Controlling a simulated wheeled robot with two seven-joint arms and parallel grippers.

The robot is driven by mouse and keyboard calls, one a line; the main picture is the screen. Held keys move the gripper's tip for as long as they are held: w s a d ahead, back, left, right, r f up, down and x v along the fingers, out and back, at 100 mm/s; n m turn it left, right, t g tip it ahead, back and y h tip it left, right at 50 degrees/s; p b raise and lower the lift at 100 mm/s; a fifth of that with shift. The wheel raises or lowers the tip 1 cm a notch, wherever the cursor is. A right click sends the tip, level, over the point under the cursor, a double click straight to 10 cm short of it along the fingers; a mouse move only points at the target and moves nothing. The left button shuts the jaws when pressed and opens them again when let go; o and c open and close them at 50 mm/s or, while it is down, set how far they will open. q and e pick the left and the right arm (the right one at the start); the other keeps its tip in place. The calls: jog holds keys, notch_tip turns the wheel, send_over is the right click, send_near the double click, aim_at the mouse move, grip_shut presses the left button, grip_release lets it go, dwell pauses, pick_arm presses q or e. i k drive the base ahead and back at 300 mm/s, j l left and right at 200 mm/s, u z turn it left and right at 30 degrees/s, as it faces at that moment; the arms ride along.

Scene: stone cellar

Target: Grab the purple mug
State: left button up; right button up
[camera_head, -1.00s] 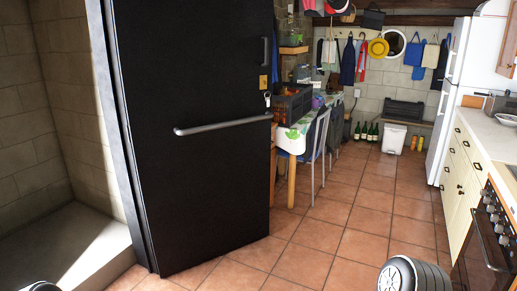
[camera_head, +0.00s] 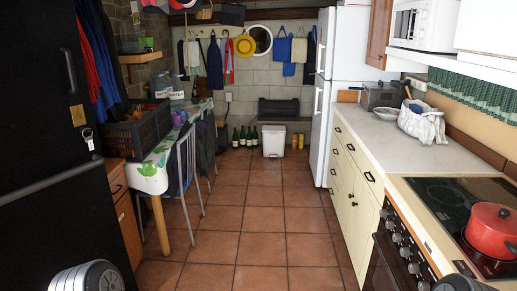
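A small purple item (camera_head: 177,119) shows on the table behind the black crate; it is too small to tell whether it is the mug. The table (camera_head: 150,180) has a white and green patterned cover and stands along the left side. My grippers are not in view. Only rounded grey parts of my arms show at the bottom left and bottom right edges.
A black crate (camera_head: 136,134) sits at the table's near end. Chairs (camera_head: 187,160) stand along the table. A counter (camera_head: 385,155) and stove with a red pot (camera_head: 492,232) line the right. The tiled floor (camera_head: 255,205) between is clear.

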aim_at(176, 117)
jog(key=i, duration=2)
jog(key=i+l+u, duration=0.1)
jog(key=i, duration=0.9)
jog(key=i+l, duration=0.1)
jog(key=i, duration=0.9)
jog(key=i+l, duration=0.1)
jog(key=i, duration=0.9)
jog(key=i+u, duration=0.3)
jog(key=i+l+u, duration=0.25)
jog(key=i, duration=0.25)
jog(key=i+l+u, duration=0.3)
jog(key=i+j, duration=0.05)
jog(key=j, duration=0.05)
